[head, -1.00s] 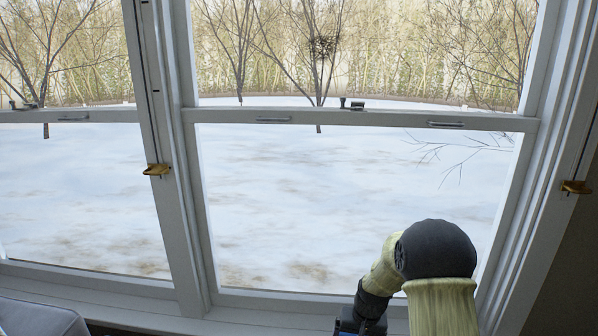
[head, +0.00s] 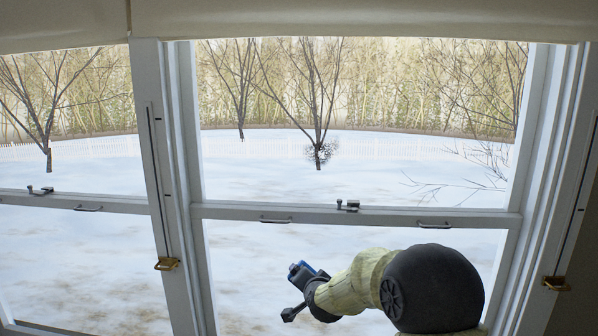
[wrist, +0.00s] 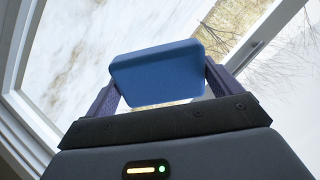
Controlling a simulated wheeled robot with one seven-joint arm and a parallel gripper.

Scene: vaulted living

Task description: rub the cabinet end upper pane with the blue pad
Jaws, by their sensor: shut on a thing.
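My gripper (wrist: 157,84) is shut on the blue pad (wrist: 158,72), a rounded block held between its two dark fingers in the wrist view. In the head view, my wrist end is in front of the right window's lower pane (head: 255,250), below the middle rail. A small blue part shows there, but I cannot tell whether it is the pad. The right window's upper pane (head: 370,180) is above my arm, and the left window's upper pane (head: 90,165) is farther left. No cabinet shows, so I cannot tell which pane is at its end. No contact between pad and glass is visible.
A white middle rail (head: 390,216) with a latch (head: 348,205) and pull handles crosses the right window. A white post (head: 170,190) with a brass fitting (head: 167,264) separates the windows. A pale blind (head: 360,20) hangs across the top. Snow and trees are outside.

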